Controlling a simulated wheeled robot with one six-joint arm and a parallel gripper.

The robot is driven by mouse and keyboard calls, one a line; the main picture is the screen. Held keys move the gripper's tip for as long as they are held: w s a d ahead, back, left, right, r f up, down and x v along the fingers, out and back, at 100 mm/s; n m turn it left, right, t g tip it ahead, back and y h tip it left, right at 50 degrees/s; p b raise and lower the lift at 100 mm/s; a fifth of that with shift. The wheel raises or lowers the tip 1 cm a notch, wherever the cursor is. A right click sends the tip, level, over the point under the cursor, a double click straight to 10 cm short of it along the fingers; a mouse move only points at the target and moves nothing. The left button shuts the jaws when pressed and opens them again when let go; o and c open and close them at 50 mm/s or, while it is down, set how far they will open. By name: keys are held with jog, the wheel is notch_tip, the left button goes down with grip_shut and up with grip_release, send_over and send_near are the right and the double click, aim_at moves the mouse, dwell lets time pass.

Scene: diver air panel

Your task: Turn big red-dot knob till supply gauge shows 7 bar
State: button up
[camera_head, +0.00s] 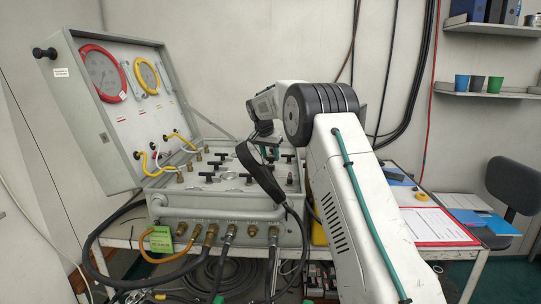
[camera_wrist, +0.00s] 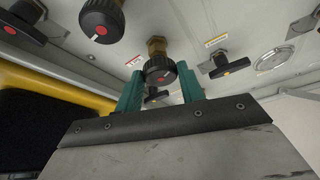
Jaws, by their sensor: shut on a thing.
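A round black knob with a red dot (camera_wrist: 158,70) sits on a brass stem between the two green fingers of my gripper (camera_wrist: 161,78) in the wrist view. The fingers are shut on its sides. A second black knob with a red dot (camera_wrist: 101,19) is at the upper left, apart from the fingers. In the head view my gripper (camera_head: 270,154) is over the panel, and the held knob is hidden there. A red-rimmed gauge (camera_head: 103,74) and a yellow-rimmed gauge (camera_head: 147,77) are in the raised lid. Their needles are too small to read.
Black bar handles, one with an orange dot (camera_wrist: 229,67), stand near the held knob. Hoses (camera_head: 212,232) hang from the case front. A red-edged paper (camera_head: 435,226) lies on the table at right.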

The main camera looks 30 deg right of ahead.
jog(key=o, duration=1)
jog(key=shift+s+d, duration=0.1)
jog(key=shift+c, duration=0.2)
jog(key=shift+a+r, duration=0.2)
jog(key=shift+r, duration=0.15)
jog(key=v, duration=0.7)
jog(key=shift+s+r, duration=0.1)
